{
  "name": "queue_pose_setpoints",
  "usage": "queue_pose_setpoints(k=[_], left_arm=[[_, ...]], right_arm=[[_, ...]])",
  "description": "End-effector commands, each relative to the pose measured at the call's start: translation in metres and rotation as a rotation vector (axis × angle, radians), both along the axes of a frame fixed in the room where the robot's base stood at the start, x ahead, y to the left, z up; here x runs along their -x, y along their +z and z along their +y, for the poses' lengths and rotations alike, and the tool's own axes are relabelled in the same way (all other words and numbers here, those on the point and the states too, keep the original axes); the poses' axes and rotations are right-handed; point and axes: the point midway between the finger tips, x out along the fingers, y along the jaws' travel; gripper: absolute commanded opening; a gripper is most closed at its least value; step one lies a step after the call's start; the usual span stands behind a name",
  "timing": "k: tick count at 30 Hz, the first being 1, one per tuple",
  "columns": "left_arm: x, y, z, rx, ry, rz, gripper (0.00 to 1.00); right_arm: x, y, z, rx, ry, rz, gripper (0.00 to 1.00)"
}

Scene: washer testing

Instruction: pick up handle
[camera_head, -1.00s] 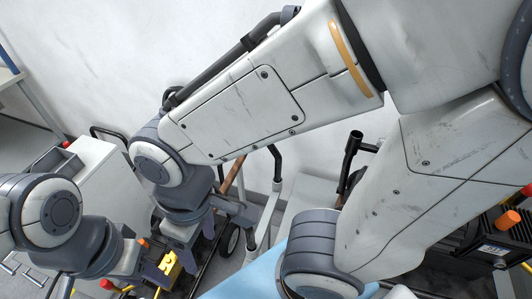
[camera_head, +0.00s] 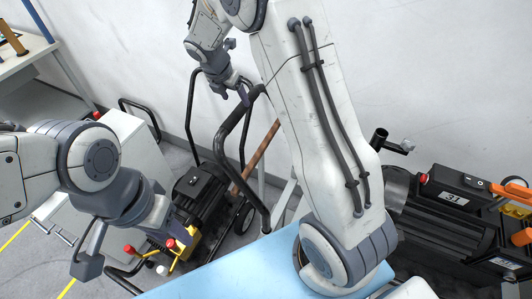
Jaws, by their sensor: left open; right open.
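A black padded handle (camera_head: 232,122) curves up from a wheeled machine's frame, left of centre near the white wall. My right gripper (camera_head: 233,93) is open at the upper end of this handle, with its fingertips very close to the grip. I cannot tell whether they touch it. My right arm hides part of what lies behind it. My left gripper (camera_head: 124,246) is open and empty at the lower left, in front of the machine's yellow and red parts (camera_head: 178,243).
A black motor unit (camera_head: 200,194) stands below the handle. A white cabinet (camera_head: 130,140) is at left. A light blue surface (camera_head: 225,278) lies in front. Another machine with an orange-gripped part (camera_head: 510,191) stands at right. Open floor shows at lower left.

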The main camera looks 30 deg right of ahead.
Motion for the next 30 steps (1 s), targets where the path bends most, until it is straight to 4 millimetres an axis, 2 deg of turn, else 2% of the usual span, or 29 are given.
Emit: queue_pose_setpoints(k=[6, 14, 21, 25, 30], left_arm=[[0.000, 0.006, 0.000, 0.000, 0.000, 0.000, 0.50], [0.000, 0.011, 0.000, 0.000, 0.000, 0.000, 0.50], [0.000, 0.021, 0.000, 0.000, 0.001, 0.000, 0.50], [0.000, 0.022, 0.000, 0.000, 0.001, 0.000, 0.50], [0.000, 0.022, 0.000, 0.000, 0.001, 0.000, 0.50]], right_arm=[[-0.007, -0.032, -0.012, 0.004, 0.005, 0.007, 0.78], [-0.011, -0.052, -0.018, 0.003, 0.006, 0.007, 0.78], [-0.017, -0.085, -0.027, 0.002, 0.004, 0.005, 0.78], [-0.019, -0.094, -0.030, 0.002, 0.005, 0.004, 0.78], [-0.019, -0.094, -0.030, 0.001, 0.004, 0.003, 0.78]])
